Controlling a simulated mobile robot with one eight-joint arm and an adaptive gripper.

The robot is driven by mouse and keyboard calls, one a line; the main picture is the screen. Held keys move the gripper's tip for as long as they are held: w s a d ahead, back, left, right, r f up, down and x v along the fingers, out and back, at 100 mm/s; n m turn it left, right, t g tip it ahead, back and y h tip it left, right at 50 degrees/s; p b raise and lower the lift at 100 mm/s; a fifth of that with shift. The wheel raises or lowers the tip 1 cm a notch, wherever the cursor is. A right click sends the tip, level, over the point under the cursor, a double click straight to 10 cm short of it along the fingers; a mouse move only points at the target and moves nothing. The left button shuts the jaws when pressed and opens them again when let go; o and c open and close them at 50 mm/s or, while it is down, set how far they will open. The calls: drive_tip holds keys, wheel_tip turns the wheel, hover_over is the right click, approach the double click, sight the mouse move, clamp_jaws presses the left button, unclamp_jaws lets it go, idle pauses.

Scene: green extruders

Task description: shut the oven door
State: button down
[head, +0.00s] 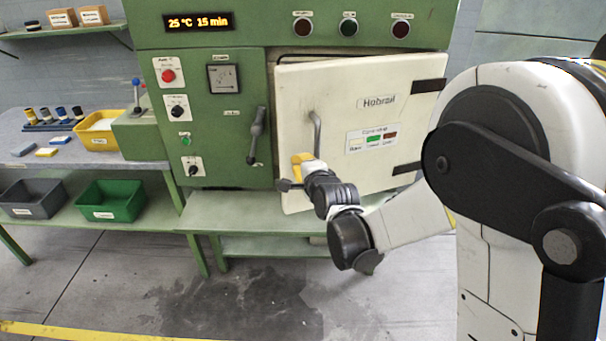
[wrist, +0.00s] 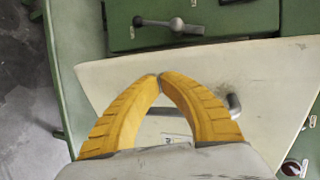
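The cream oven door (head: 375,90) stands ajar, hinged on its right side, with its left edge swung out from the green oven body (head: 222,125). It also fills much of the wrist view (wrist: 270,70). A grey bar handle (head: 317,132) is on the door; its end shows right of my fingers in the wrist view (wrist: 234,105). My gripper (head: 302,158) is in front of the lower left part of the door. Its yellow fingertips meet in the wrist view (wrist: 160,76), with nothing seen between them. I cannot tell whether they touch the door.
A dark latch lever (head: 257,135) is on the green panel left of the door. A green bench (head: 235,212) runs below the oven. A side table with a yellow bin (head: 97,130) and a green bin (head: 110,200) stands at left. The floor in front is clear.

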sight(289, 153)
drive_tip(key=x, duration=0.2)
drive_tip(key=r+b+x, duration=0.1)
drive_tip(key=x, duration=0.2)
drive_tip(key=shift+w+a, duration=0.15)
drive_tip(key=shift+w, duration=0.25)
drive_tip(key=w+a, duration=0.2)
drive_tip(key=w, duration=0.7)
drive_tip(key=w+a+p, duration=0.1)
drive_tip(key=w+a, duration=0.2)
drive_tip(key=w, duration=0.7)
drive_tip(key=shift+d+r, duration=0.1)
drive_tip(key=shift+r, duration=0.05)
